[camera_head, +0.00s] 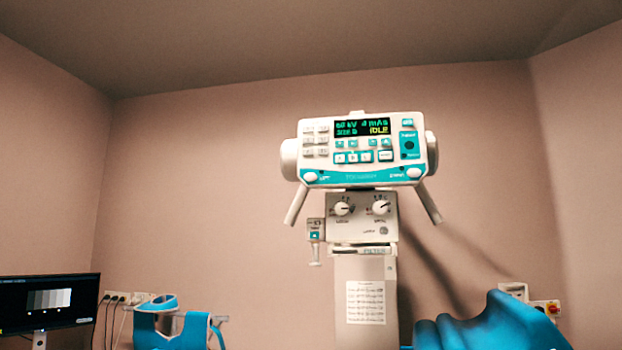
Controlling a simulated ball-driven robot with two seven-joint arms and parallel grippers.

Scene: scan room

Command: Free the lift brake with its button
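A white and teal control head (362,150) is at the upper middle, on a white column (366,295). Angled handles (296,205) (429,204) hang down on both sides. Below is a box with two knobs (342,208) (381,207). Neither of my grippers is in view.
A small box with a teal button (315,236) hangs left of the column. A monitor (48,303) and a blue and white object (172,323) are at the lower left. A blue shape (492,325) fills the lower right. Wall sockets (128,298) are behind.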

